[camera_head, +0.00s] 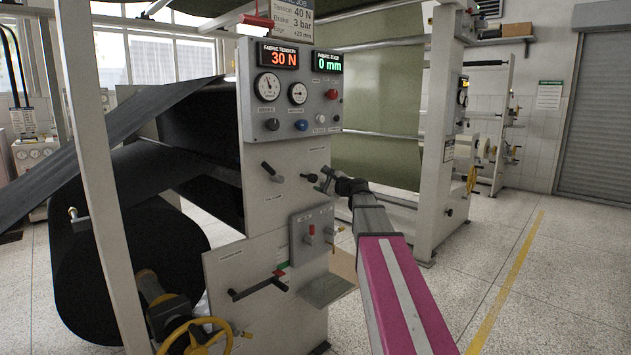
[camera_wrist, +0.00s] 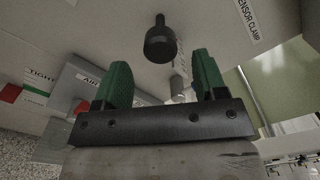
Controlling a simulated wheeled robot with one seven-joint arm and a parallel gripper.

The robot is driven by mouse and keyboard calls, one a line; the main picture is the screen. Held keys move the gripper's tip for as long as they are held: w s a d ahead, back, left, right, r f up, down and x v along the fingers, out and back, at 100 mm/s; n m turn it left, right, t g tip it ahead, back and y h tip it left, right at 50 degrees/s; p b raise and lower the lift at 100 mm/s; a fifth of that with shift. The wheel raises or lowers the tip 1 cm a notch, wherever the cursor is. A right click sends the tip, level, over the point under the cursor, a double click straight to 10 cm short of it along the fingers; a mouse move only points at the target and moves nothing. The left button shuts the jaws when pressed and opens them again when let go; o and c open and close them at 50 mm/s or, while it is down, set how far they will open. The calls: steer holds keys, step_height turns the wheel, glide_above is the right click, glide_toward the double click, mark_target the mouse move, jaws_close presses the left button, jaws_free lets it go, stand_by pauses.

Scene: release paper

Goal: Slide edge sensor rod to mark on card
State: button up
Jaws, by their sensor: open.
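The green fabric edge display (camera_head: 328,61) shows 0 mm. My gripper (camera_head: 327,180) is at the machine's face, below the gauge panel; in the wrist view its green fingers (camera_wrist: 158,85) are apart and empty. A black round knob on a stem (camera_wrist: 160,42) lies ahead of the gap between them. A "SENSOR CLAMP" label (camera_wrist: 246,22) is to its right. I cannot tell which part is the edge sensor rod.
A black-handled lever (camera_head: 272,172) sticks out left of my gripper. A small grey plate with a red-tipped switch (camera_head: 311,235) is below it. A yellow handwheel (camera_head: 196,337) and a black fabric roll (camera_head: 110,265) are at lower left. The floor at right is clear.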

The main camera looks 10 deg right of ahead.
steer(key=v, duration=0.6)
steer(key=s+a+f+n+g+h, duration=0.1)
steer(key=s+a+f+n+g, duration=0.25)
steer(key=f, duration=0.55)
steer(key=s+a+f+n+g+h, duration=0.25)
steer(key=s+f, duration=0.25)
steer(key=f, duration=0.4)
steer(key=s+a+f+n+g+h, duration=0.1)
steer(key=s+a+f+n+g, duration=0.2)
steer(key=f, duration=0.7)
steer(key=s+d+f+n+g+h, duration=0.3)
steer(key=s+f+n+g+h, duration=0.2)
steer(key=s+f, duration=0.9)
steer(key=s+n+h, duration=0.1)
steer(key=s+n, duration=0.2)
steer(key=s, duration=0.1)
steer(key=shift+d+f+n+g, duration=0.25)
steer(key=shift+f+n+g, duration=0.05)
steer(key=shift+f, duration=0.05)
